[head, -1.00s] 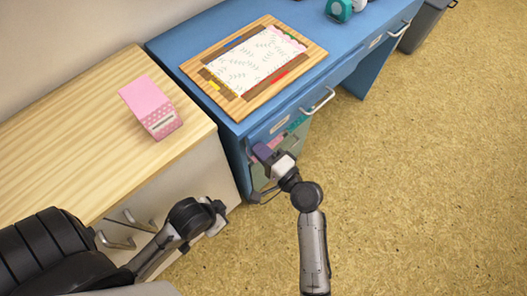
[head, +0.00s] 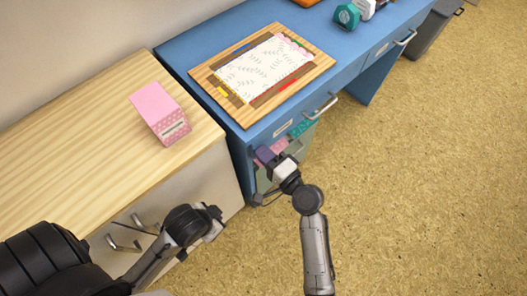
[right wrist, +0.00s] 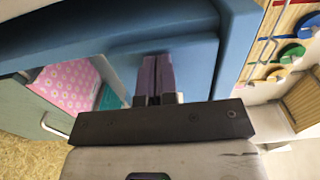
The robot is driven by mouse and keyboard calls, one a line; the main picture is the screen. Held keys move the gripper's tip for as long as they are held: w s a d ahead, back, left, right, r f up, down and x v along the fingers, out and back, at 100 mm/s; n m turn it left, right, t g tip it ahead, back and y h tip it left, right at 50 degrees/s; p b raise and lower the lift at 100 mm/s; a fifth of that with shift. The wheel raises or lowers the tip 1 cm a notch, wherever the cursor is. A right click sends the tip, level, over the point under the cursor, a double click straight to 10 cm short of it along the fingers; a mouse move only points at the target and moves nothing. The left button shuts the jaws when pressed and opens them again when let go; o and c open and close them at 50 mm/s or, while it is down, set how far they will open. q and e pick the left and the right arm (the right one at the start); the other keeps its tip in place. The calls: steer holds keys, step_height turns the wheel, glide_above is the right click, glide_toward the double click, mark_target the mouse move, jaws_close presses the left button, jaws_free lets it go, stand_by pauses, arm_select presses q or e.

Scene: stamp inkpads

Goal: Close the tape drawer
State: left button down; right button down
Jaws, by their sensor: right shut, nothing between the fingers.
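An open drawer (right wrist: 35,85) with a pale green front and metal handle sticks out below the blue desk's top drawer. It holds a pink dotted item (right wrist: 68,82) and a teal item (right wrist: 110,98); the head view also shows the teal item (head: 303,128). I see no label that says tape. My right gripper (head: 266,155) is shut and empty beside the drawer, its purple fingertips (right wrist: 152,78) close to the blue desk panel. Contact cannot be told. My left gripper (head: 212,222) is low by the wooden-topped cabinet; its fingers are unclear.
The blue desk (head: 207,58) carries a wooden board with paper (head: 262,72) and a teal object (head: 347,16). Its labelled top drawer has a metal handle (head: 320,108). A pink box (head: 158,113) stands on the wooden-topped cabinet (head: 75,150).

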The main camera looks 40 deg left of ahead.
steer(key=s+d+f+n+g+h+p, duration=0.1)
steer(key=s+d+f+n+h, duration=0.2)
steer(key=d, duration=0.5)
steer(key=s+d+f+n+g+h+p, duration=0.1)
steer(key=s+d+n+g+h+p, duration=0.15)
steer(key=d+n, duration=0.35)
steer(key=w+d+r+t+h+p, duration=0.1)
steer(key=d+r+t+h+p, duration=0.2)
steer(key=d, duration=0.5)
steer(key=w+d+r+t+h+p, duration=0.1)
steer(key=d+r+t+h, duration=0.3)
steer(key=d, duration=0.3)
steer(key=s+d+r+m+h+p, duration=0.45)
steer(key=s+d+r+p, duration=0.25)
steer(key=d+p, duration=0.25)
steer(key=s+d+r+g+p, duration=0.2)
steer(key=s+g+p, duration=0.3)
steer(key=s, duration=0.4)
step_height(320, 180, up, 37)
steer(key=s+t+p, duration=0.1)
steer(key=p, duration=3.8)
steer(key=shift+r, duration=0.15)
